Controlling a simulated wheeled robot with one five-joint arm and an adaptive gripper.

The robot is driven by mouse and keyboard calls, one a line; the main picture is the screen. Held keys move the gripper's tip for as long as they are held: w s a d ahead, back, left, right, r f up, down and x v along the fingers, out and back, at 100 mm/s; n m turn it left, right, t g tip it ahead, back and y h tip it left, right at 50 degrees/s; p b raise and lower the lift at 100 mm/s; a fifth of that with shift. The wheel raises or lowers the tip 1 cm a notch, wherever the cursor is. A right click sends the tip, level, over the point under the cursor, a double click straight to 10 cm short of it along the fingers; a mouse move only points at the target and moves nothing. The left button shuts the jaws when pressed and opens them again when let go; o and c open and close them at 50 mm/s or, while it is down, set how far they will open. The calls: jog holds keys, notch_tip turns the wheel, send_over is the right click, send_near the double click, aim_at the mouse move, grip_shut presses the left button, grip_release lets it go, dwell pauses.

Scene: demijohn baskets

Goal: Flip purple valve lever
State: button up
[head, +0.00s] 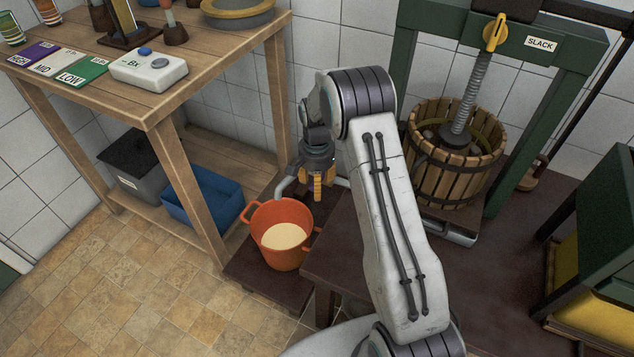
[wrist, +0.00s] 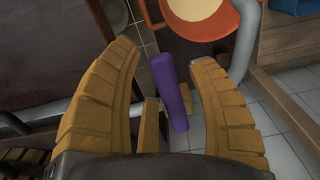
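The purple valve lever (wrist: 169,91) shows in the wrist view as a rounded purple bar, between the two tan, ridged fingers of my gripper (wrist: 165,75). Visible gaps lie between the lever and both fingers, so my gripper is open around it. The grey pipe (wrist: 247,40) runs down to the right of it. In the head view my gripper (head: 318,188) hangs at the pipe (head: 287,184), just above the orange bucket. The lever is hidden there behind my gripper and arm.
The orange bucket (head: 254,232) with pale liquid stands on a low dark platform below the pipe. A wooden workbench (head: 152,112) is at the left, with a blue bin (head: 205,203) on its lower shelf. A basket press (head: 455,165) stands on the dark table to the right.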

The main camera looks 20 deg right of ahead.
jog(key=shift+o, duration=0.2)
jog(key=shift+r, duration=0.15)
notch_tip(320, 180, up, 12)
dwell(0.6)
dwell(0.4)
jog(key=s+a+r+n+t+p, duration=0.1)
jog(key=s+r+n+p, duration=0.1)
jog(key=s+r+p, duration=0.6)
jog(key=s+r+n+t+p, duration=0.15)
jog(key=s+r, duration=0.25)
jog(key=r, duration=0.8)
jog(key=s+r+n+p, duration=0.2)
jog(key=s+r+p, duration=0.3)
jog(key=s, duration=0.4)
jog(key=s+a+r+n+p, duration=0.1)
jog(key=s+r+n+p, duration=0.2)
jog(key=s, duration=0.7)
jog(key=shift+a+r+n+t+p, duration=0.2)
jog(key=shift+r+n+t+p, duration=0.2)
jog(key=shift+r+p, duration=0.8)
